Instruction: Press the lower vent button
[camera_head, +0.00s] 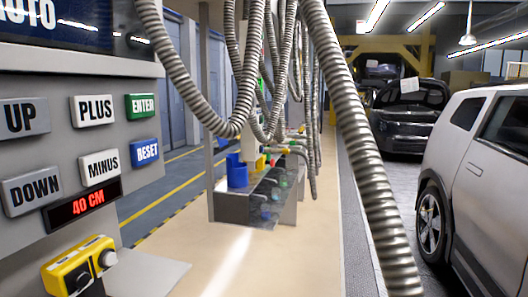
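A grey control panel (75,150) fills the left side. On it are the UP button (24,117), the DOWN button (32,190), the PLUS button (95,110), the MINUS button (100,166), the green ENTER button (142,106) and the blue RESET button (147,152). I see no label reading "vent" on any button. Neither of my grippers shows in this view.
Several ribbed metal hoses (362,150) hang down in the middle, close to me. A low rack (240,205) with a blue cup (237,171) stands behind them. A silver car (480,170) is at right, a dark car (408,115) behind it. The beige floor ahead is clear.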

